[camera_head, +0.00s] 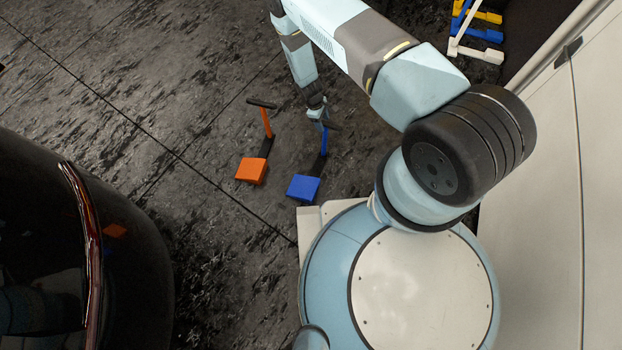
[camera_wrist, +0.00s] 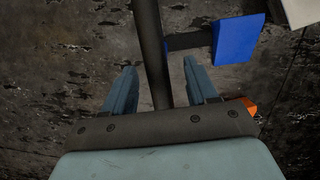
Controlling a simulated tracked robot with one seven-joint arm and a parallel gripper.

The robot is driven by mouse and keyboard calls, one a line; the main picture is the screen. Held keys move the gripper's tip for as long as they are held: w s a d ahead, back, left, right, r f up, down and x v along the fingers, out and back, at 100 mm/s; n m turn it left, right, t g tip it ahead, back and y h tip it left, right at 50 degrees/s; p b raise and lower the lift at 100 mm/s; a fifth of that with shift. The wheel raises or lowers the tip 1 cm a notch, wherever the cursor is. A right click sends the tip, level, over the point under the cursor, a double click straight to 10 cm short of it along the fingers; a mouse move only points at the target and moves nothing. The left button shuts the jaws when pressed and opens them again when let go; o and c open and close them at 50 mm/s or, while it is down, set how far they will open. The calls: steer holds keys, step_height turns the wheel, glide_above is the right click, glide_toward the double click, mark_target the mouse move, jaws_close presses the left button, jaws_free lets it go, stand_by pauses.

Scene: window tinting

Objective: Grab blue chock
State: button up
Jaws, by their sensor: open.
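The blue chock (camera_head: 304,188) stands on the dark floor in the head view, with a block at its base, an upright blue post and a black handle bar on top. In the wrist view its blue block (camera_wrist: 238,39) is at the upper right, and the black handle (camera_wrist: 151,50) runs down between the two fingers. My gripper (camera_wrist: 160,75) is open, with one finger on each side of the handle. In the head view my gripper (camera_head: 317,113) is at the top of the post. The finger gap is hidden there, and contact with the handle cannot be told.
An orange chock (camera_head: 251,169) stands close to the left of the blue one. A black glossy car (camera_head: 140,240) is at the lower left. A rack with yellow and blue items (camera_head: 478,30) is at the top right. A white wall (camera_head: 570,200) is on the right.

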mark_target(325, 127)
steer(key=shift+x, duration=2.2)
steer(key=shift+w, duration=0.1)
steer(key=shift+c, duration=0.3)
jaws_close()
